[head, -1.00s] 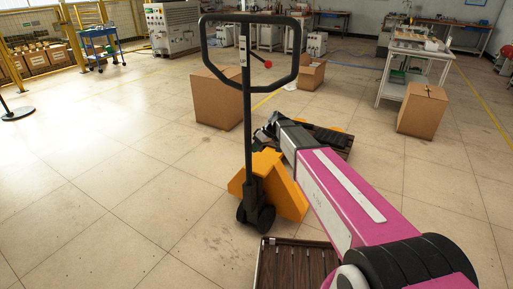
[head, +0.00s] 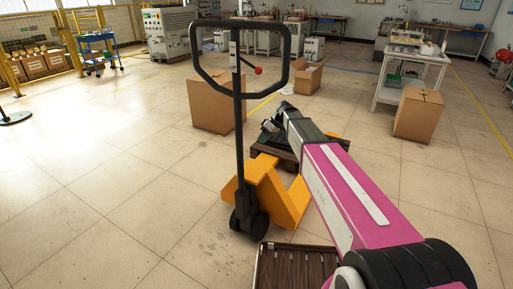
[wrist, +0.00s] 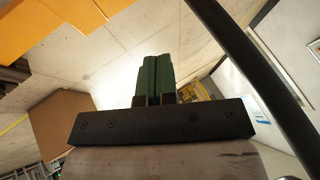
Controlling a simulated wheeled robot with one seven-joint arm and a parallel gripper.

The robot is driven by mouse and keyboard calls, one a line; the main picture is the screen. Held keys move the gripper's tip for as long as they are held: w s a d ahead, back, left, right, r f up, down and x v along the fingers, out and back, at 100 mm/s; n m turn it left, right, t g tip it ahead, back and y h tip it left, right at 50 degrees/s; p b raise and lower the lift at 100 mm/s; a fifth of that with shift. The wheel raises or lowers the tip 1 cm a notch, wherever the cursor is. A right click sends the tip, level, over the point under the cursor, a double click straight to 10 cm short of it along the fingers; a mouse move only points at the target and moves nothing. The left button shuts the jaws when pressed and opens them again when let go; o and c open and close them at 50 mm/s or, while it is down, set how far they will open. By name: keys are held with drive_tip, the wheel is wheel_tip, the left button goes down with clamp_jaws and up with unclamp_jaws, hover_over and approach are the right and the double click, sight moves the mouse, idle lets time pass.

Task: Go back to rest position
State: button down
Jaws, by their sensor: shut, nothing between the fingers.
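My gripper (wrist: 157,60) shows in the wrist view as two dark green fingers side by side, touching, with nothing between them. In the head view my pink arm reaches away from the lower right, and its dark far end is beside the pallet truck. The pallet truck (head: 255,190) has an orange body and a tall black handle, and stands left of my arm. Its orange part also shows at the top left of the wrist view (wrist: 75,15). A dark bar, likely the handle, crosses the right of the wrist view (wrist: 235,55).
Cardboard boxes stand on the floor, one behind the truck (head: 212,103) and one at the right (head: 418,115). A brown slatted thing (head: 292,268) lies at the bottom, by my arm. A white table (head: 412,68) is at the back right.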

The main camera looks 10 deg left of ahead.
drive_tip(key=s+d+f+m+t+h, duration=0.1)
drive_tip(key=s+d+f+m+h, duration=0.2)
drive_tip(key=s+d, duration=0.9)
drive_tip(key=s+d+f+m+t+h, duration=0.1)
drive_tip(key=s+d+f+m+h, duration=0.3)
drive_tip(key=s+d+f+m, duration=0.4)
drive_tip(key=s+d+m, duration=0.1)
drive_tip(key=s+d, duration=0.3)
drive_tip(key=d, duration=0.3)
drive_tip(key=shift+d+f, duration=0.3)
drive_tip(key=shift+f, duration=0.1)
